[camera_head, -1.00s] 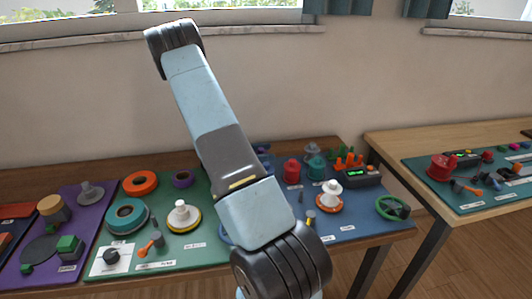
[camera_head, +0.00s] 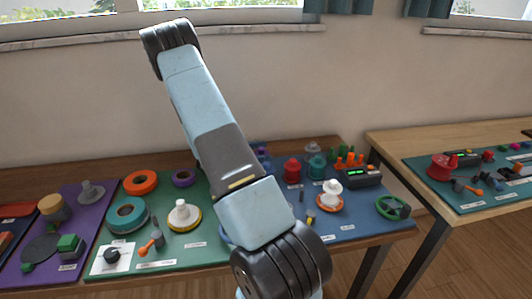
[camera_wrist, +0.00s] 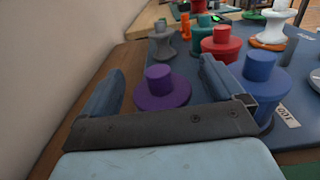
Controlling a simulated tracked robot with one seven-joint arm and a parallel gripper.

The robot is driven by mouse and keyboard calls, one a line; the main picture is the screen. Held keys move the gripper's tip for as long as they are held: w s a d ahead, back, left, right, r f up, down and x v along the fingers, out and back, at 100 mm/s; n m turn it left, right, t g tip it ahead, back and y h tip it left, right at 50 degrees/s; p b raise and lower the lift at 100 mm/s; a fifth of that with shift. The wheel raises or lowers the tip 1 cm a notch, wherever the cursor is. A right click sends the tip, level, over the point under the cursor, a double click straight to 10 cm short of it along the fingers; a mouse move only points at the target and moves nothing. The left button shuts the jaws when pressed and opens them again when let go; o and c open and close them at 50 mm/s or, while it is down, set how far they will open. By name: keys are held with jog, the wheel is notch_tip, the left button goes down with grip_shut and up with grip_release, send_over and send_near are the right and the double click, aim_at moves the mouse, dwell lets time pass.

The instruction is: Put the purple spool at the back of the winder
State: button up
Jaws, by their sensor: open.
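The purple spool (camera_wrist: 162,92) stands upright in the wrist view, a round base with a narrower post, on the blue mat near its edge. My gripper (camera_wrist: 162,68) is open. Its two fingers show to the left and right of the purple spool in the picture, and nothing is held. I cannot tell whether a finger touches the spool. In the head view my arm covers the gripper and most of that part of the blue mat. I cannot tell for sure which piece is the winder; a white cone on a yellow-rimmed base (camera_head: 183,217) stands on the green mat.
A blue spool (camera_wrist: 262,78) stands close to the right finger, with a red spool (camera_wrist: 221,45) and a grey spool (camera_wrist: 163,42) beyond. The wall is close on the left in the wrist view. A purple ring (camera_head: 183,177) and an orange ring (camera_head: 140,182) lie on the green mat.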

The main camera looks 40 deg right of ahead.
jog(key=v, duration=0.9)
jog(key=shift+w+a, duration=0.25)
jog(key=shift+w+a+r, duration=0.1)
jog(key=shift+a+r, duration=0.05)
jog(key=shift+a, duration=0.2)
jog(key=s+a+r+m+t+y, duration=0.6)
jog(key=s+a+r, duration=0.6)
jog(key=r, duration=0.2)
jog(key=s+a+r+m+t+y, duration=0.5)
jog(key=s+a+r+t+y, duration=0.3)
jog(key=s+a+r, duration=0.4)
notch_tip(320, 180, up, 3)
jog(key=shift+s+a+r+m+t+y, duration=0.15)
jog(key=shift+s+a+m+t+y, duration=0.1)
jog(key=shift+s+m+t+y, duration=0.35)
